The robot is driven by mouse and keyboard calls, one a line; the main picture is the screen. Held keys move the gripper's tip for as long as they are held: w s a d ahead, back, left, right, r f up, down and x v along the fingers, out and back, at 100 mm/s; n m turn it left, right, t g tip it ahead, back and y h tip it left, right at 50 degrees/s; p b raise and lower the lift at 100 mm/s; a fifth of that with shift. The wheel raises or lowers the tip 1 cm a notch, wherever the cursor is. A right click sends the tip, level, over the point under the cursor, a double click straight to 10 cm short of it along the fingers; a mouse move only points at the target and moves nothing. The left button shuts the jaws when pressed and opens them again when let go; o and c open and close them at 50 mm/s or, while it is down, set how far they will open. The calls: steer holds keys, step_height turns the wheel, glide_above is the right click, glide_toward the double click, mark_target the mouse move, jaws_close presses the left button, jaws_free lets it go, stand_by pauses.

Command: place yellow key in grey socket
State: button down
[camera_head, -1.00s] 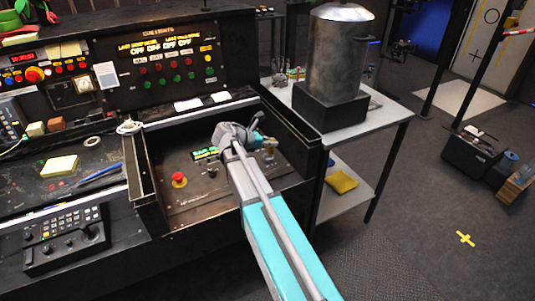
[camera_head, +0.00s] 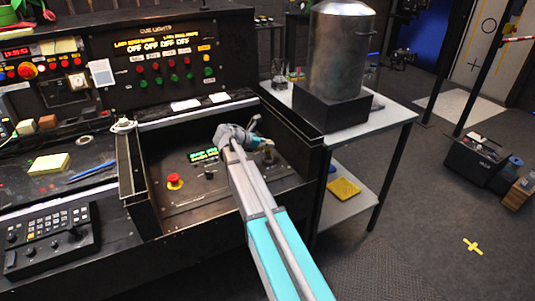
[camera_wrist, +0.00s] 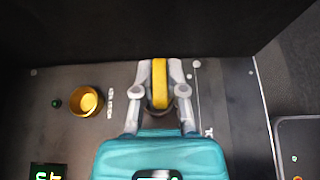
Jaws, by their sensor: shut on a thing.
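My gripper (camera_wrist: 160,90) is shut on the yellow key (camera_wrist: 160,83), a narrow upright yellow bar between its two fingers in the wrist view. A dark grey ring (camera_wrist: 183,106), which looks like the grey socket, shows partly behind the fingers, close to the key's lower end. I cannot tell whether the key touches it. In the head view my gripper (camera_head: 258,143) is over the recessed black panel (camera_head: 190,207), and the key cannot be made out clearly there.
A brass-coloured round socket (camera_wrist: 86,102) sits left of the gripper in the wrist view. A red button (camera_head: 174,181) and a green display (camera_head: 204,155) are on the panel. Raised dark walls enclose the panel. A metal canister (camera_head: 340,55) stands on the side table.

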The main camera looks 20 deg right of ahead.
mark_target(267, 150)
steer(key=shift+w+d+f+b, duration=0.15)
steer(key=shift+w+f+b, duration=0.35)
steer(key=shift+f+b, duration=0.15)
steer(key=shift+s+f+b, duration=0.1)
steer(key=shift+f+b, duration=1.25)
steer(key=shift+f, duration=0.15)
steer(key=c, duration=0.7)
jaws_free()
steer(key=shift+r, duration=0.2)
steer(key=shift+a+r, duration=0.2)
steer(key=shift+a, duration=0.1)
steer(key=p+v, duration=0.5)
steer(key=v, duration=0.6)
steer(key=shift+a, duration=0.2)
